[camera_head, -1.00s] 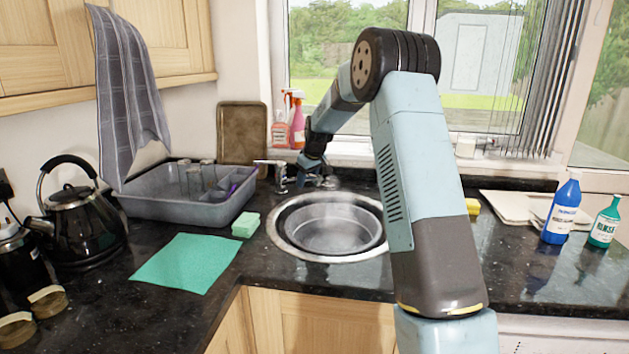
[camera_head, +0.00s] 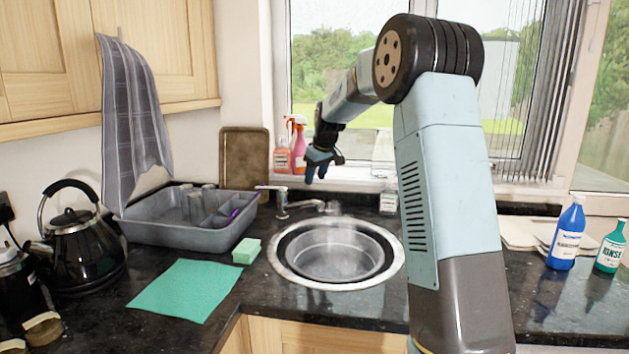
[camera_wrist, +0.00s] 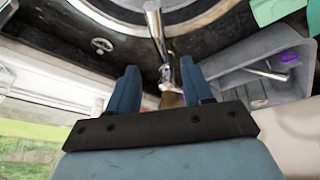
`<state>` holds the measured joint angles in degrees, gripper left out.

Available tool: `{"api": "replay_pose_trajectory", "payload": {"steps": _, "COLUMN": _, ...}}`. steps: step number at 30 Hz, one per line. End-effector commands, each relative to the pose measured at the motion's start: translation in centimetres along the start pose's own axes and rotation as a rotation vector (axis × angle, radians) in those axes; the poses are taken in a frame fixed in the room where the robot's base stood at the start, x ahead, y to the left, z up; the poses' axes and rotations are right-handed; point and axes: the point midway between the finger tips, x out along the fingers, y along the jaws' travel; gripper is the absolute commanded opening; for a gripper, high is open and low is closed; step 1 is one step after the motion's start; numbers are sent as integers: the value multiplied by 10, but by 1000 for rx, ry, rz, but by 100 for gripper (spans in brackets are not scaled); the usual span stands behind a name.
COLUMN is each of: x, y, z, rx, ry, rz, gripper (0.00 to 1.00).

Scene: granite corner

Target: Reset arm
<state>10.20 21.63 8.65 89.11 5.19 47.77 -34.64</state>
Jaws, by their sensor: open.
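My gripper (camera_head: 320,166) is raised in front of the window, above and behind the sink's far rim. Its blue fingers point down. In the wrist view the two fingers of my gripper (camera_wrist: 160,92) stand apart with nothing held between them. The tap (camera_head: 297,204) is below it, at the back edge of the sink (camera_head: 335,250). The tap (camera_wrist: 158,35) shows beyond the fingers in the wrist view, with a clear gap in the head view.
A grey dish tray (camera_head: 185,238) stands left of the sink, with a green sponge (camera_head: 247,250) and green cloth (camera_head: 186,291) near it. Spray bottles (camera_head: 298,150) stand on the sill close to my gripper. Blue (camera_head: 567,236) and green (camera_head: 611,248) bottles stand at right.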

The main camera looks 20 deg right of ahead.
Motion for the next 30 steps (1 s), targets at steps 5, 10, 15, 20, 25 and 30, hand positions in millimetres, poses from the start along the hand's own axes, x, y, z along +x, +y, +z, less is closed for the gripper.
{"api": "replay_pose_trajectory", "payload": {"steps": 5, "x": 0, "y": -1, "z": 0, "rx": -1, "ry": 0, "rz": 0, "gripper": 50}}
{"api": "replay_pose_trajectory", "payload": {"steps": 10, "x": -9, "y": -6, "z": 2, "rx": 4, "ry": 1, "rz": 5, "gripper": 50}}
{"api": "replay_pose_trajectory", "payload": {"steps": 15, "x": -46, "y": -27, "z": 21, "rx": 34, "ry": 1, "rz": 24, "gripper": 50}}
{"api": "replay_pose_trajectory", "payload": {"steps": 20, "x": -87, "y": -55, "z": 50, "rx": 75, "ry": 0, "rz": 47, "gripper": 50}}
{"api": "replay_pose_trajectory", "payload": {"steps": 25, "x": -126, "y": -84, "z": 86, "rx": 124, "ry": 2, "rz": 69, "gripper": 50}}
{"api": "replay_pose_trajectory", "payload": {"steps": 30, "x": -158, "y": -113, "z": 126, "rx": 176, "ry": 8, "rz": 88, "gripper": 50}}
